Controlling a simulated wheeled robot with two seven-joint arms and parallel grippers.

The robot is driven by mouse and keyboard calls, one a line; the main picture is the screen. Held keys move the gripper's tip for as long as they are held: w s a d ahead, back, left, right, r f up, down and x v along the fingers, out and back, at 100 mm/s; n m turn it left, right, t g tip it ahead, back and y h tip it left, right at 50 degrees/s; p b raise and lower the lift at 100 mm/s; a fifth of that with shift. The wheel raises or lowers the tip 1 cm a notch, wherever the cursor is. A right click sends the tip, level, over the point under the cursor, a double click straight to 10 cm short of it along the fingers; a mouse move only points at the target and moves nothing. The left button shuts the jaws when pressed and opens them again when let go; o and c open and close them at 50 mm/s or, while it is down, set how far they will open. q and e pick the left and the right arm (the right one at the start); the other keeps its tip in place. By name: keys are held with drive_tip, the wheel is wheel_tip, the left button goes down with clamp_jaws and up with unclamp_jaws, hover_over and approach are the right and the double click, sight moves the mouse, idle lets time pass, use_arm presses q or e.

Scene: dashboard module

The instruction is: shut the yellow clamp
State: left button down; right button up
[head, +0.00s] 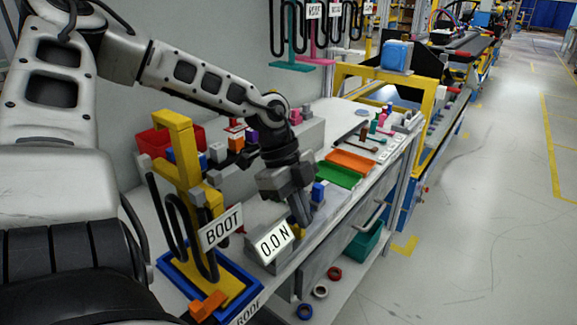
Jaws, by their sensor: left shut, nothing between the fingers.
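My left gripper (300,213) reaches down over the workbench from the left and is shut with nothing in it. A tall yellow stand (183,150) with a BOOT label (221,229) and black cable loops stands at the left in a blue tray (247,279). My right gripper is not in view.
A grey box with a 0.0 N display (274,242) sits just in front of my left gripper. The floor at the right is clear.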

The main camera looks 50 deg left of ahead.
use_arm(q)
drive_tip(key=shift+s, duration=0.1)
